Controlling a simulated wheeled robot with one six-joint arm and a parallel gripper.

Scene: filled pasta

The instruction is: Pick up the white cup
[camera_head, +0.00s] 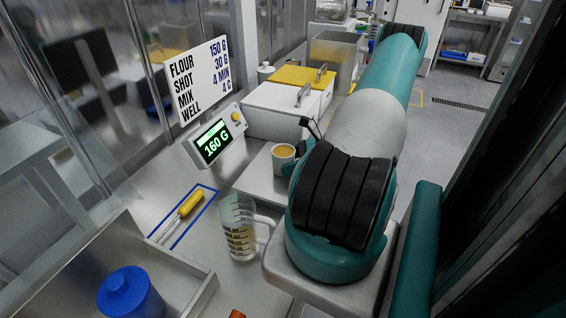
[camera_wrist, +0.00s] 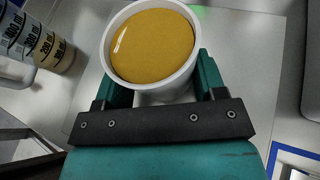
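The white cup (camera_head: 283,158), filled with a yellow-orange liquid, shows in the head view on or just above a flat metal surface. In the wrist view the cup (camera_wrist: 152,84) is large and upright, with its rim over the fingers. My gripper (camera_wrist: 165,82) has one teal finger on each side of the cup, and both look pressed to its wall. In the head view my gripper (camera_head: 289,168) is mostly hidden behind my wrist. The cup's base is hidden, so I cannot tell whether it touches the surface.
A clear measuring jug (camera_head: 240,238) with some liquid stands near the cup. A scale display (camera_head: 213,141) reads 160 G. A yellow-handled tool (camera_head: 190,202) and a blue-lidded container (camera_head: 130,292) are at left.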

